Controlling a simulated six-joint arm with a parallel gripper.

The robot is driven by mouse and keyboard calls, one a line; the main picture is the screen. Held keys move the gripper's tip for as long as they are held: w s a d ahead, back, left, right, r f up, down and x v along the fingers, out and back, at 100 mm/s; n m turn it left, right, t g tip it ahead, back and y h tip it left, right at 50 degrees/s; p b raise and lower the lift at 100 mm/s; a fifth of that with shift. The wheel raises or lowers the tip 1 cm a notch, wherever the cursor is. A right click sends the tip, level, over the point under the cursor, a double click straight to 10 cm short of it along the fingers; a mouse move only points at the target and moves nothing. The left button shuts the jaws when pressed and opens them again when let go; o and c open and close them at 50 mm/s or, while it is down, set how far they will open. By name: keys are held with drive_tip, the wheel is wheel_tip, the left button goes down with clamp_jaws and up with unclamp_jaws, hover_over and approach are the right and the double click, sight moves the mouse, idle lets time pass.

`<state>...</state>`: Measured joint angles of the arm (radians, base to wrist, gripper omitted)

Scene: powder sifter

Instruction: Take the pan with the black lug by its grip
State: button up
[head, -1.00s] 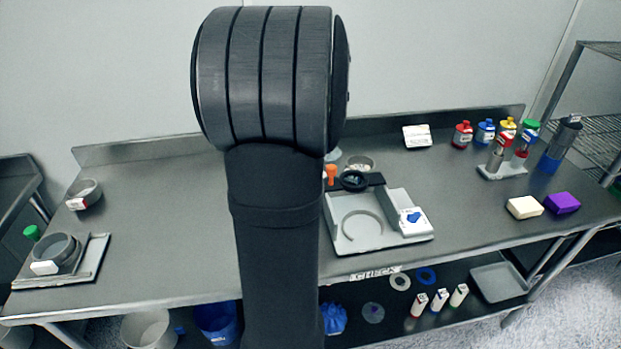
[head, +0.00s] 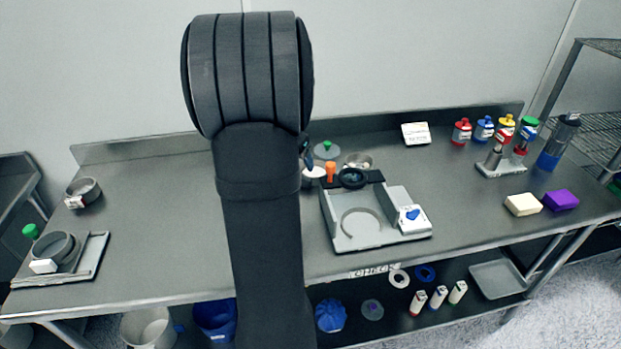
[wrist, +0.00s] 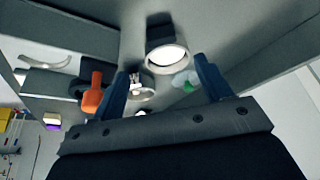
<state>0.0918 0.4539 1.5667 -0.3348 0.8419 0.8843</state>
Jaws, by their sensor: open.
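In the wrist view a round pan (wrist: 168,58) with a bright inside stands on the table beyond my fingertips. A dark lug (wrist: 159,19) sticks out from its upper side. My gripper (wrist: 166,82) is open, its two blue fingers apart with nothing between them; the pan appears ahead of the gap, apart from both fingers. In the head view my arm hides most of this area. A pale round piece (head: 313,172) beside the arm is probably this pan; its lug is hidden there.
A second pan (wrist: 140,86) and an orange knob (wrist: 94,94) lie close to the left finger. A green-knobbed lid (head: 327,150) stands behind. The sifter base (head: 375,235) is to the right. Other pans (head: 83,190) are far left. The table's left middle is clear.

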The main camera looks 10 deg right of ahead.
drive_tip(key=x, duration=1.1)
drive_tip(key=shift+a, duration=0.15)
drive_tip(key=shift+r, duration=0.1)
drive_tip(key=c, duration=1.1)
